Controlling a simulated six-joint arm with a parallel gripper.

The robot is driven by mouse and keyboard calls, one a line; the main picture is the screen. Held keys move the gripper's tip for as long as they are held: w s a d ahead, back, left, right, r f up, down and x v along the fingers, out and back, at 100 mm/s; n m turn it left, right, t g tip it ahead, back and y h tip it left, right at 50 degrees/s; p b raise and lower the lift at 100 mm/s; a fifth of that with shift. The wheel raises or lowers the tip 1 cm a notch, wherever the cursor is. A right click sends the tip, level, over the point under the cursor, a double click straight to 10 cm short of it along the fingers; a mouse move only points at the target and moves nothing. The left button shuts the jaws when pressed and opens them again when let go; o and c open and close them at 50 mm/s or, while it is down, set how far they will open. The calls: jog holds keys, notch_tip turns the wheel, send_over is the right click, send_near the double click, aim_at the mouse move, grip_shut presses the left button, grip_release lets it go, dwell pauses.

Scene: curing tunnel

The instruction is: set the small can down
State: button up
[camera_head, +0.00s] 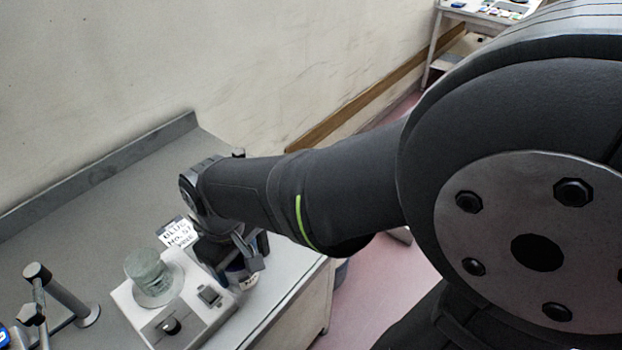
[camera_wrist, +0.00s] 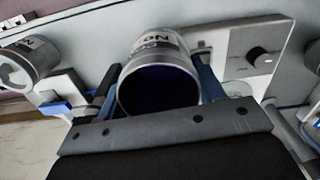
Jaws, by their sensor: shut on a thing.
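The small can (camera_wrist: 156,44) is a grey-white cylinder with a printed label and a dark purple-blue open mouth facing the camera in the wrist view. My gripper (camera_wrist: 158,82) is shut on it, with a blue-padded finger on each side. In the head view my gripper (camera_head: 237,262) is over the bench beside a white device, and the can (camera_head: 246,282) shows only partly beneath it. I cannot tell whether the can's base touches the bench.
The white device (camera_head: 190,335) has a knob and carries a greenish glass vessel (camera_head: 154,277). A printed white label (camera_head: 177,233) is behind it. Another labelled can (camera_wrist: 30,61) is at left in the wrist view. A grey stand (camera_head: 72,303) is at lower left. The bench's (camera_head: 103,205) back is clear.

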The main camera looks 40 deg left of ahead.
jog(key=shift+f, duration=1)
jog(key=shift+f, duration=0.6)
jog(key=o, duration=1.1)
jog(key=shift+r, duration=0.1)
notch_tip(320, 180, up, 13)
jog(key=shift+r, duration=0.1)
jog(key=shift+f, duration=0.2)
